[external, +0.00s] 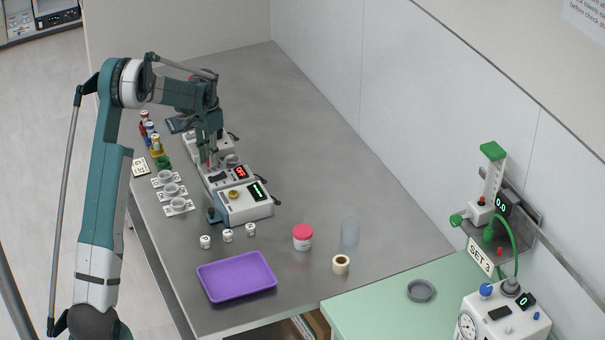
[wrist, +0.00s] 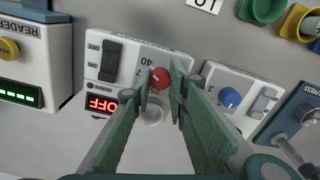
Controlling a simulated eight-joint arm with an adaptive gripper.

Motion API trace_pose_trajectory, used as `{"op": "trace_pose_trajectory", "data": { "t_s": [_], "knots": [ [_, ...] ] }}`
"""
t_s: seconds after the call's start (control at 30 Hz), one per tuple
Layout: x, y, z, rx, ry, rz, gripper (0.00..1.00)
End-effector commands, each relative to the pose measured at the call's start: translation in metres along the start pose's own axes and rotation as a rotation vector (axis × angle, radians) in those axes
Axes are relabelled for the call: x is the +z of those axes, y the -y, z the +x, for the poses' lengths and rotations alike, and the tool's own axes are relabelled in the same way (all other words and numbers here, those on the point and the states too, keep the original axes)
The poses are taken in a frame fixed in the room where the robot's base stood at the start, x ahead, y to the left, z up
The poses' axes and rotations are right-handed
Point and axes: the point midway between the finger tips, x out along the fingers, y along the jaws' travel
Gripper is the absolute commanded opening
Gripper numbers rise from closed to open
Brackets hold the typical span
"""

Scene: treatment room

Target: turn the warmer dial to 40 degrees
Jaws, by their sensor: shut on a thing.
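The warmer (wrist: 118,62) is a white box with a red display (wrist: 101,104) reading OFF, upside down in the wrist view. Its red dial (wrist: 159,77) has a mark for 40 beside it; other marks are partly hidden. My gripper (wrist: 160,83) has its green fingers on either side of the dial and is shut on it. The dial's exact pointer direction is too small to tell. In the external view the warmer (external: 218,181) stands among other devices, with my gripper (external: 208,162) pointing down over it.
The reader (external: 248,208) with a yellow button stands close on one side. A white device with a blue knob (wrist: 230,97) stands on the other. White cup holders (external: 171,190), colored-cap bottles (external: 156,144), a purple tray (external: 237,277) and a red-lidded jar (external: 303,237) are nearby. The table's right middle is clear.

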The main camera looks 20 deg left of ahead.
Motion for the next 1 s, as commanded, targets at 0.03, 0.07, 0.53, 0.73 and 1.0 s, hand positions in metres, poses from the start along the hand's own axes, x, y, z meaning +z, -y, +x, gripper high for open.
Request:
{"op": "trace_pose_trajectory", "data": {
  "t_s": [0.03,0.07,0.53,0.73,1.0],
  "knots": [
    [0.0,0.001,0.0,-0.001,0.0,-0.001,0.04],
    [0.0,0.001,0.0,-0.001,0.0,-0.001,0.04],
    [0.0,0.0,0.0,0.0,0.0,-0.001,0.32],
    [0.0,0.0,-0.006,0.0,0.0,-0.001,0.32],
    [0.0,0.0,-0.034,0.0,0.0,-0.001,0.32]
  ]
}}
